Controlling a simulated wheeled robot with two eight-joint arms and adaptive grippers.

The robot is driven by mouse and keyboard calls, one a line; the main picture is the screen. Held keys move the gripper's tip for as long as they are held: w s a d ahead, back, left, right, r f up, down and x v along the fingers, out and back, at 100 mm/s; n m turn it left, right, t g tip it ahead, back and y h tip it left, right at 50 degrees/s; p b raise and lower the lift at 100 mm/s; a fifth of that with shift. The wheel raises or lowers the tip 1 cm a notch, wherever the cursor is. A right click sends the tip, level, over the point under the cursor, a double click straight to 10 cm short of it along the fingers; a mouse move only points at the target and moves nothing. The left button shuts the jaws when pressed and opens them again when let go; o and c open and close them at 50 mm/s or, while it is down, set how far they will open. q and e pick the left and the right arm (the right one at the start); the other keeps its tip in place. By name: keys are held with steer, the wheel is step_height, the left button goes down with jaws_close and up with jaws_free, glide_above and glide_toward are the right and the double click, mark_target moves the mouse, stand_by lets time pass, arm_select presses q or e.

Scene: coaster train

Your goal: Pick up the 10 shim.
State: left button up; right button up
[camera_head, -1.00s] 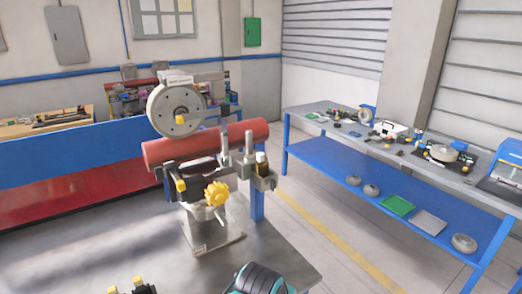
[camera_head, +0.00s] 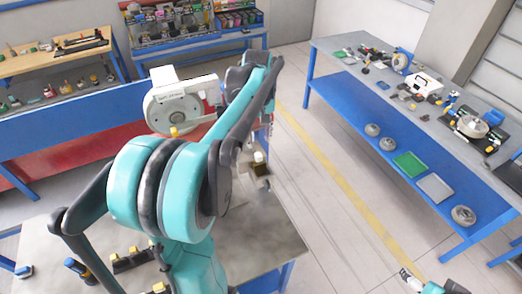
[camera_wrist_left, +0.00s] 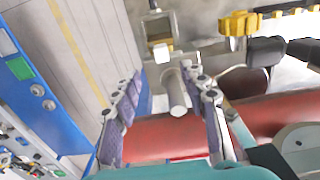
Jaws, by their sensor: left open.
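I cannot pick out the 10 shim in either view; no marking is readable. My left gripper shows in the wrist view (camera_wrist_left: 165,112) with its two fingers wide apart. It is open and empty. A grey metal post (camera_wrist_left: 177,92) stands in view between the fingers; I cannot tell its depth from them. A small grey holder (camera_wrist_left: 160,28) with a pale piece in it is just beyond the post. In the head view my left arm hides much of the machine, and its fingers are not clear. Part of what looks like my right arm shows at the lower right edge, jaws unclear.
The machine's grey wheel (camera_head: 172,105) is left of my arm. A yellow knob (camera_wrist_left: 238,24) is close by. A blue bench (camera_head: 335,85) with small parts stands right, across a clear floor aisle.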

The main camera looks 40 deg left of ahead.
mark_target(258, 154)
arm_select(q)
steer(key=f, duration=0.4)
steer(key=f+p, duration=0.1)
steer(key=f, duration=0.2)
steer(key=shift+s+d+f, duration=0.1)
steer(key=shift+s+d, duration=0.1)
steer(key=shift+s, duration=0.15)
steer(key=shift+c, duration=0.4)
jaws_close()
